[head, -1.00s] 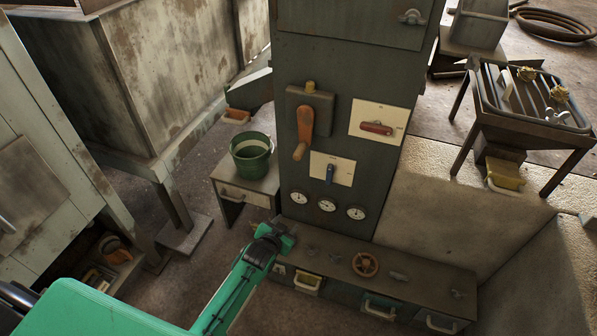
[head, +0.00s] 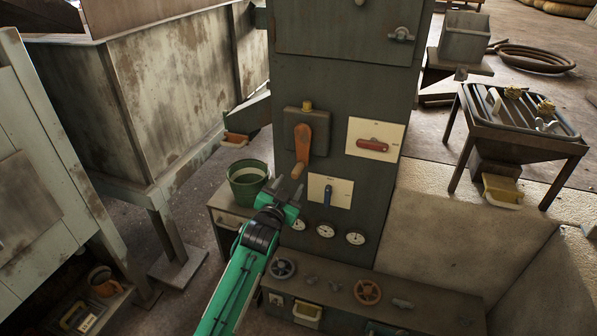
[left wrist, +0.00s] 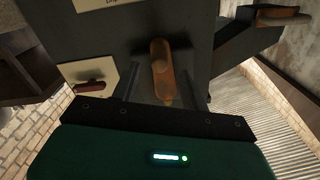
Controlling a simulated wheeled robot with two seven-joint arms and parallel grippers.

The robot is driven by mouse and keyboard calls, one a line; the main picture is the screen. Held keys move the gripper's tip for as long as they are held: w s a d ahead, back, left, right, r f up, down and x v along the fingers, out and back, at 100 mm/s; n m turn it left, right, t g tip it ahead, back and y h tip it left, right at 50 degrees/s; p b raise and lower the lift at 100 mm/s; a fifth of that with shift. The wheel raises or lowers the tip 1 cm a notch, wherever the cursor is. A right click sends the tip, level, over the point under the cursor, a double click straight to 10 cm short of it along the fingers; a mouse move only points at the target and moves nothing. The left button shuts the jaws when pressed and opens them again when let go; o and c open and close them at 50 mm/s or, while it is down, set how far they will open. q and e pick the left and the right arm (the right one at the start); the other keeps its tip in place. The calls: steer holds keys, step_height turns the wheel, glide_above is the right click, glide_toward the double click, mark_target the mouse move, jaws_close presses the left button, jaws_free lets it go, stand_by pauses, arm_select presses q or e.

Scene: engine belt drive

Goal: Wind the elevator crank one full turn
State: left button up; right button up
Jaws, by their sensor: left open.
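The orange elevator crank (head: 304,146) hangs downward from a dark box on the front of the grey cabinet (head: 350,75), its handle (head: 297,171) at the lower end. My left gripper (head: 284,195) is open and empty, just below and slightly left of the handle in the head view. In the left wrist view the crank (left wrist: 160,70) shows straight ahead, between and beyond the two dark fingers, with no visible contact. My right gripper is in neither view.
Round gauges (head: 326,231) are below. A green bucket (head: 248,180) stands left. A low bench (head: 430,305) carries handwheels (head: 367,292).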

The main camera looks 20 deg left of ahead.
mark_target(298, 170)
arm_select(q)
steer(key=w+b, duration=0.1)
steer(key=w, duration=0.6)
steer(key=shift+w+d, duration=0.1)
steer(key=shift+w, duration=0.65)
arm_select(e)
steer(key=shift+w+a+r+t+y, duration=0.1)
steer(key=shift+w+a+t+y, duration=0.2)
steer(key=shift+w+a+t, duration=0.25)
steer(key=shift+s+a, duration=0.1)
arm_select(q)
jaws_close()
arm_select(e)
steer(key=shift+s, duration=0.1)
